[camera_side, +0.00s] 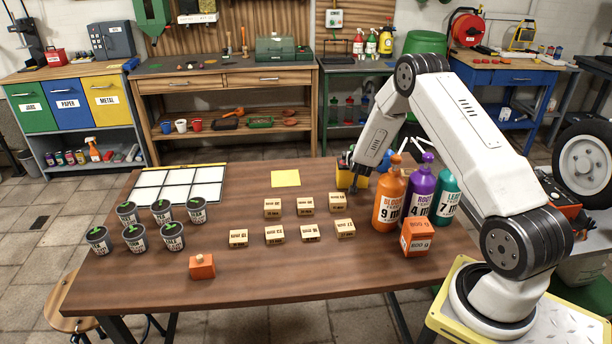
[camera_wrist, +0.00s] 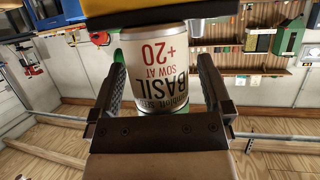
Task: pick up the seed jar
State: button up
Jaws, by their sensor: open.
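In the wrist view a seed jar (camera_wrist: 160,68) with a white label reading BASIL and SOW AT +20, upside down in the picture, shows between the two fingers of my gripper (camera_wrist: 161,72). The fingers are open, one on each side, with no clear grip on it. In the side view my gripper (camera_side: 356,186) points down at the back right of the table, beside a yellow caddy (camera_side: 345,180). I cannot make out the basil jar there; the arm and caddy may hide it. A yellow and black thing crosses the top of the wrist view, over the jar's edge.
Orange (camera_side: 388,208), purple (camera_side: 419,196) and teal (camera_side: 446,197) bottles and an orange box (camera_side: 416,237) stand close to the right of my gripper. Several small boxes (camera_side: 275,235) and dark-topped pots (camera_side: 135,238) stand farther left. The table's front middle is clear.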

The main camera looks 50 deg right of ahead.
grip_shut()
jog(key=shift+r, duration=0.15)
jog(key=shift+r, duration=4.85)
